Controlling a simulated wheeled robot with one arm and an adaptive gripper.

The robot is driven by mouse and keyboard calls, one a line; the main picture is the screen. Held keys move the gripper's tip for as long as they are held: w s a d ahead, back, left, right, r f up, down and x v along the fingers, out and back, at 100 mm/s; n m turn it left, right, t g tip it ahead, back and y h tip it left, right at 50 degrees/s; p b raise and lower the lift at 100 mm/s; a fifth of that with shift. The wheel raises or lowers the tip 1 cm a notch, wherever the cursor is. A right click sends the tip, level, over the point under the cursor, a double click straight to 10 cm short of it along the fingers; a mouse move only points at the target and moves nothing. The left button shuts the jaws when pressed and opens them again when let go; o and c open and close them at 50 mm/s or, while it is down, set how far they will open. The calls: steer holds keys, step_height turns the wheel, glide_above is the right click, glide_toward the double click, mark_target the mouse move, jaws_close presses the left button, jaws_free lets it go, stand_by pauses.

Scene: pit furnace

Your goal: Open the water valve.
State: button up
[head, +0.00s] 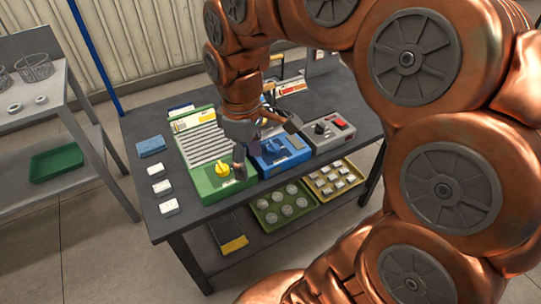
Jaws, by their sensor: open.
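A blue box (292,161) sits on the dark table, between a green panel and a grey box. A blue handle (274,146) on its top is partly hidden by my gripper. This looks like the water valve, but its label is too small to read. My gripper (266,143) is open above the blue box, pointing down, with one finger near the green panel's edge and the other over the blue box's far side. I cannot tell whether a finger touches the handle.
The green panel (207,143) carries a yellow knob (222,170). The grey box (335,139) has a black knob and a red button. White blocks and a blue cloth (151,146) lie at the left. Trays with small parts stand on the lower shelf. A metal rack (40,90) stands left.

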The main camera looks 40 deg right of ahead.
steer(key=w+d+f+n+b, duration=0.4)
steer(key=w+d+f+b, duration=0.3)
steer(key=w, duration=0.4)
steer(key=n+b, duration=0.3)
steer(key=b, duration=0.1)
glide_above(273, 145)
steer(key=shift+t, duration=0.4)
step_height(273, 145, down, 4)
steer(key=shift+w+d+f, duration=0.1)
steer(key=shift+f, duration=3.95)
steer(key=c, duration=0.9)
